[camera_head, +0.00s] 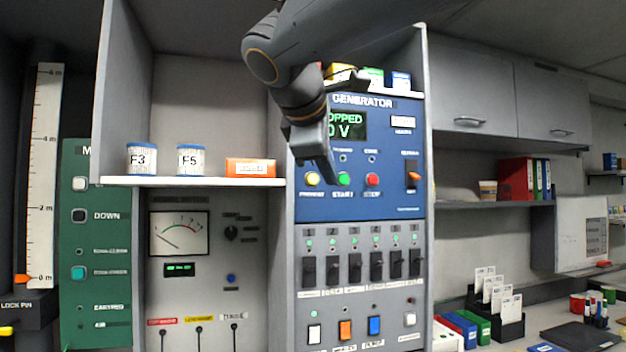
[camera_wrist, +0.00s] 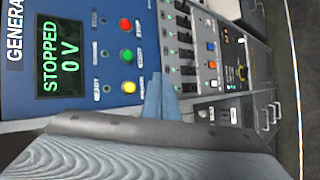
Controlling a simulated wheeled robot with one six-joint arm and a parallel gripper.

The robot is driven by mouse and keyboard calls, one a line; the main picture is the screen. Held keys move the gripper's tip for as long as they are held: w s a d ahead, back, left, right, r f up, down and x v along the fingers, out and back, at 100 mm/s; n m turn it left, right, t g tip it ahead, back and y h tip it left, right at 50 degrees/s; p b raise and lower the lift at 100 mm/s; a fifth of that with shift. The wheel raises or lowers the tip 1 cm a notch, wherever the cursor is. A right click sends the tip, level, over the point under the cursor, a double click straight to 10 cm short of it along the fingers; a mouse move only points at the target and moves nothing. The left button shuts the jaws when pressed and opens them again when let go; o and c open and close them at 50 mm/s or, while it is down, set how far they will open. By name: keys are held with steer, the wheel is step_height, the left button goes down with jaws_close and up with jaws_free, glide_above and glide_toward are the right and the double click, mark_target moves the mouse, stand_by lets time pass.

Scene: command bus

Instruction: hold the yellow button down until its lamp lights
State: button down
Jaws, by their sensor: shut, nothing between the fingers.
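The yellow button (camera_head: 312,178) is the left one in a row on the blue generator panel (camera_head: 385,200). The green button (camera_head: 344,179) and red button (camera_head: 372,180) sit to its right. My gripper (camera_head: 329,180) is shut and empty, its tips between the yellow and green buttons in the head view. In the wrist view the yellow button (camera_wrist: 129,87) is clear of the fingers (camera_wrist: 160,97), with a visible gap.
The generator display (camera_wrist: 62,60) reads STOPPED, 0 V. An orange switch (camera_head: 413,178) is right of the buttons. A row of black switches (camera_head: 355,268) lies below. A shelf (camera_head: 200,182) with cans and an orange box juts out at the left.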

mark_target(314, 174)
steer(key=shift+w, duration=0.1)
steer(key=shift+w+a+p, duration=0.4)
steer(key=shift+w, duration=1)
steer(key=shift+w+a+p, duration=0.35)
steer(key=shift+w+a, duration=0.05)
steer(key=shift+w, duration=0.95)
steer(key=shift+w+a+p, duration=0.4)
steer(key=shift+w, duration=1)
steer(key=shift+w, duration=0.1)
steer(key=shift+w+a, duration=0.15)
steer(key=shift+w, duration=0.15)
steer(key=shift+w+a+p, duration=0.1)
steer(key=shift+w+p, duration=0.3)
steer(key=shift+p, duration=0.05)
stand_by(2.9)
